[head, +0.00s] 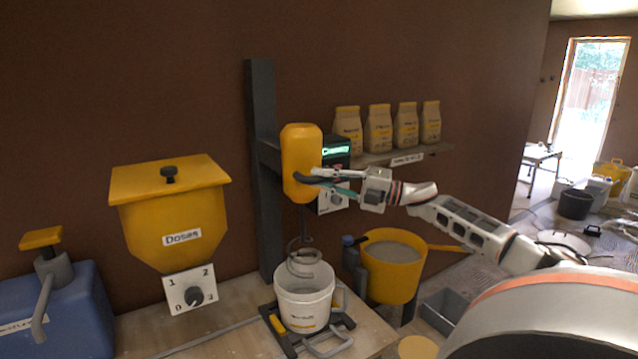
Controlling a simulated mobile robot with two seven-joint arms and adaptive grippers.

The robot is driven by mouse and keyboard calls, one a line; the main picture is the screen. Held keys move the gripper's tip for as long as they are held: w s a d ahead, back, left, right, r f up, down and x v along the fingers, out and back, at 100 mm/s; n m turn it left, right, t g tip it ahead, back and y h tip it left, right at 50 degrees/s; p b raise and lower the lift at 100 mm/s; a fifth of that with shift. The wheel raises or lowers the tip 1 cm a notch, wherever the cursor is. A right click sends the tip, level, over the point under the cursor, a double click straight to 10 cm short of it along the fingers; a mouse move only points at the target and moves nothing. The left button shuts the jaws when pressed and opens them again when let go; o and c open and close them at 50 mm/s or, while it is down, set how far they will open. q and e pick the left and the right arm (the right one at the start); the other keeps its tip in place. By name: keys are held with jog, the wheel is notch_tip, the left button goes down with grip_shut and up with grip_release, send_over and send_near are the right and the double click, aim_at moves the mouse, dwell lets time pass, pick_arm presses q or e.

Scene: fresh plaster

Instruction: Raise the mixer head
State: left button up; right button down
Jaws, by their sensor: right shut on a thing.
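The yellow mixer head (301,145) is on an arm from a dark upright post (261,150) against the brown wall. A spiral stirrer (304,262) hangs below it, at the mouth of a white bucket (304,302); whether its lower end is inside the bucket I cannot tell. My right gripper (318,180) comes in from the right and is shut at the lower front of the mixer head, on what looks like its dark handle. The fingers hide part of this handle. My left gripper is not in view.
A yellow hopper (172,222) with a dial (194,296) stands left of the post. A control box (335,152) with a green display is behind my gripper. A shelf (425,151) holds several bags. A yellow bucket (393,288) of grey material is right of the white one.

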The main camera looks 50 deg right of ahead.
jog(key=shift+r, duration=0.45)
jog(key=c, duration=2)
grip_release()
jog(key=shift+o, duration=0.2)
jog(key=shift+f, duration=0.1)
jog(key=shift+f, duration=0.1)
jog(key=shift+s+d, duration=0.1)
jog(key=shift+s+d+f, duration=0.2)
jog(key=shift+s+d, duration=0.05)
jog(key=shift+s, duration=0.25)
jog(key=v, duration=1)
jog(key=shift+s+d, duration=0.15)
jog(key=shift+s, duration=0.1)
jog(key=shift+r, duration=0.15)
